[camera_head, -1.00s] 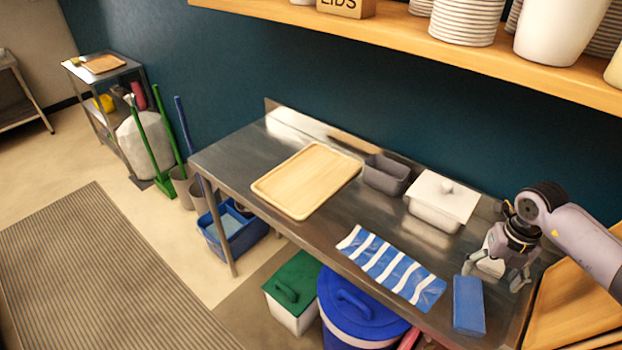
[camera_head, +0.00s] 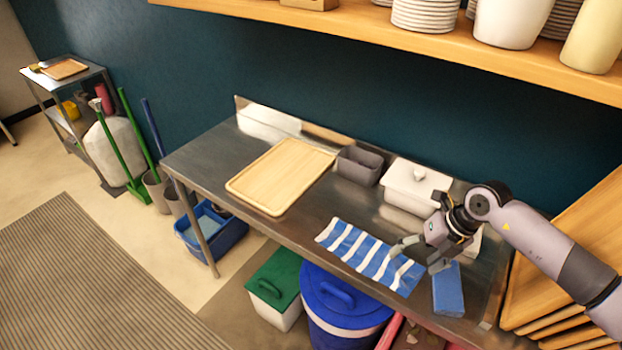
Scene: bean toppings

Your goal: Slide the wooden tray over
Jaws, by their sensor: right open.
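The wooden tray (camera_head: 281,177) is pale and rectangular with a raised rim. It lies flat on the left half of the steel table, close to the front edge. My right gripper (camera_head: 417,257) comes in from the right. It is open and empty, with its fingers over the right end of the striped cloth, well to the right of the tray. My left gripper is not in view.
On the steel table (camera_head: 210,152) are a grey bin (camera_head: 359,166), a white lidded container (camera_head: 414,188), a blue-and-white cloth (camera_head: 366,254) and a blue block (camera_head: 448,291). Brown trays (camera_head: 560,262) stand at the right. A shelf (camera_head: 380,30) overhangs the back.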

